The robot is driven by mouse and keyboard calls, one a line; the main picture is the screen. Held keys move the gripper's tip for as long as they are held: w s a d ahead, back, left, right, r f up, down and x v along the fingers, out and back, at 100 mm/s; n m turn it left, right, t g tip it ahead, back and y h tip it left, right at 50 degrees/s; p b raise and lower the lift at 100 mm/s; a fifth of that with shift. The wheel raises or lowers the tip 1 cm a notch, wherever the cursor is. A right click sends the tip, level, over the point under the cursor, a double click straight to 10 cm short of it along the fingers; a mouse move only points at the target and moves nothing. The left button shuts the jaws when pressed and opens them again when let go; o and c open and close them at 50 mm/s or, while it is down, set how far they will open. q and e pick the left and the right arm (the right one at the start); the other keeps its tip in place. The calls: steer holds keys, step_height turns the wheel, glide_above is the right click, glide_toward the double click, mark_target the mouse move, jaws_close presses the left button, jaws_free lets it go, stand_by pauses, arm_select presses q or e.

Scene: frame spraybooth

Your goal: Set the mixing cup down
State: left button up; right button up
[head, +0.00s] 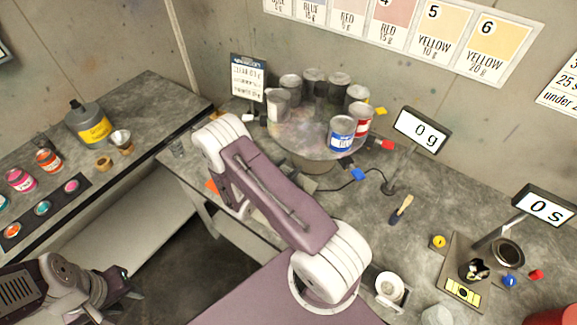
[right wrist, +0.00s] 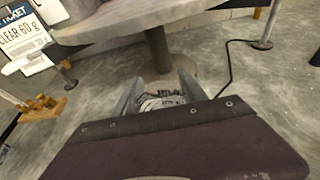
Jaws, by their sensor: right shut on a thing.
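My right gripper (right wrist: 160,92) shows in the right wrist view, with its two grey fingers on either side of a pale thing, apparently the mixing cup (right wrist: 160,103). Only a small part of the cup shows behind the dark wrist edge. The fingers point toward the turntable's post over the grey bench. I cannot tell whether the cup touches the bench. In the head view my right arm hides this gripper and the cup. My left gripper (head: 124,286) is at the lower left, away from the bench; its jaw opening is unclear.
Several cans stand on the turntable (head: 290,135), whose post (right wrist: 158,50) is ahead. A ticket sign (head: 248,82) stands at the left. A scale display (head: 422,130), a brush (head: 401,209) and a timer (head: 545,205) are on the right. A cable (right wrist: 228,70) crosses the bench.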

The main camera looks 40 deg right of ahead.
steer(key=shift+f+b, duration=0.6)
steer(key=shift+f, duration=0.05)
steer(key=o, duration=1.5)
steer(key=shift+a+r, duration=0.1)
steer(key=shift+a, duration=0.25)
steer(key=b+v, duration=0.2)
steer(key=v, duration=0.6)
steer(key=shift+s+a+r, duration=0.1)
steer(key=shift+a, duration=0.1)
